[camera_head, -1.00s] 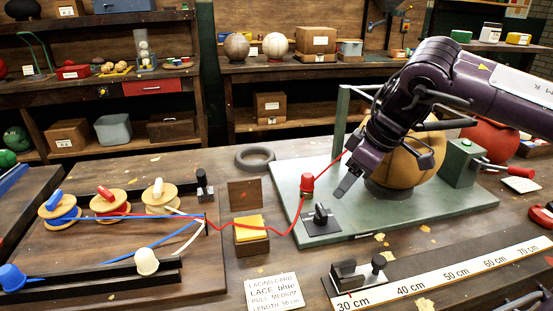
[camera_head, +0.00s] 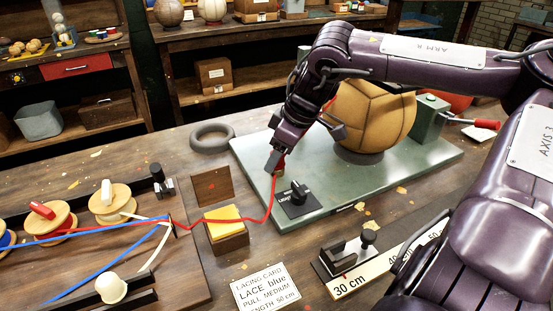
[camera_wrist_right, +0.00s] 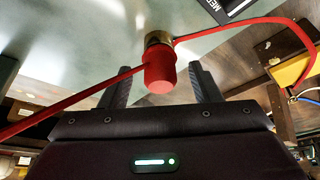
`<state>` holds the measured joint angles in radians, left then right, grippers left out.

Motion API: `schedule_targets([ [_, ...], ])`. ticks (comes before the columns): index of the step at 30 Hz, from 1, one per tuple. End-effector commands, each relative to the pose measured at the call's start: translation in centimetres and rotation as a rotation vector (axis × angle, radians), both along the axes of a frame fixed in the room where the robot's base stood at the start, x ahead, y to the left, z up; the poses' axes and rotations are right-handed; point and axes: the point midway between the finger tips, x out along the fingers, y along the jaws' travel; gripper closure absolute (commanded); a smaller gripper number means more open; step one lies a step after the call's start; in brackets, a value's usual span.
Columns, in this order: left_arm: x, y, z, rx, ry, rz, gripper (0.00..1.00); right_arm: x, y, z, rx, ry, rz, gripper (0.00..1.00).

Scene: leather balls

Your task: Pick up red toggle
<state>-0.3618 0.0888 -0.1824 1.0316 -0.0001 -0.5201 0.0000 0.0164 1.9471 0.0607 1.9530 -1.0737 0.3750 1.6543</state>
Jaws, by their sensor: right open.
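The red toggle (camera_head: 281,160), a small red cap on a brassy base, stands on the green plate (camera_head: 340,195). In the head view my right gripper (camera_head: 300,147) is over it and hides most of it. In the right wrist view the red toggle (camera_wrist_right: 160,74) shows between the two open fingers, with a gap on each side. A red lace (camera_wrist_right: 85,97) runs past its base on both sides. My left gripper is not in view.
A black knob (camera_head: 297,194) stands on the plate close to the toggle. The tan leather ball (camera_head: 372,115) is behind my right gripper. A wooden block with a yellow pad (camera_head: 224,226) and a black ring (camera_head: 212,137) lie to the left. Spools with laces are further left.

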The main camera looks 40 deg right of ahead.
Motion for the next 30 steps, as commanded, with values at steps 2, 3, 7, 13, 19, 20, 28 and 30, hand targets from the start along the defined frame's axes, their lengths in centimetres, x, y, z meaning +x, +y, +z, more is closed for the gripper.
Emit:
schedule_targets([
  [2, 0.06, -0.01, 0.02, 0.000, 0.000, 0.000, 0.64, 0.13, 0.08, -0.49, 0.000, 0.001, 0.000, 0.43],
  [3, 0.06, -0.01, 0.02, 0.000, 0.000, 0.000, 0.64, 0.19, 0.12, -0.56, 0.000, 0.000, 0.000, 0.43],
  [7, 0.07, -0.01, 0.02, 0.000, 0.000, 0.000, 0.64, 0.21, 0.13, -0.55, 0.000, -0.001, 0.000, 0.43],
  [13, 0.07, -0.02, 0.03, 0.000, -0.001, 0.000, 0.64, 0.20, 0.12, -0.53, 0.000, -0.001, 0.000, 0.60],
  [19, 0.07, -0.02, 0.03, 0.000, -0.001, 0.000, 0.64, 0.19, 0.12, -0.52, 0.000, -0.001, 0.000, 0.86],
  [20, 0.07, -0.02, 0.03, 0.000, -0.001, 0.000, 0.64, 0.19, 0.12, -0.52, 0.000, -0.001, 0.000, 0.89],
  [28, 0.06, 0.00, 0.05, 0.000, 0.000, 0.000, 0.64, 0.21, 0.11, -0.36, 0.000, -0.001, 0.000, 0.89],
  [30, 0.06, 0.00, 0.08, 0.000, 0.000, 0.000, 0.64, 0.22, 0.09, -0.06, -0.001, -0.002, -0.001, 0.89],
])
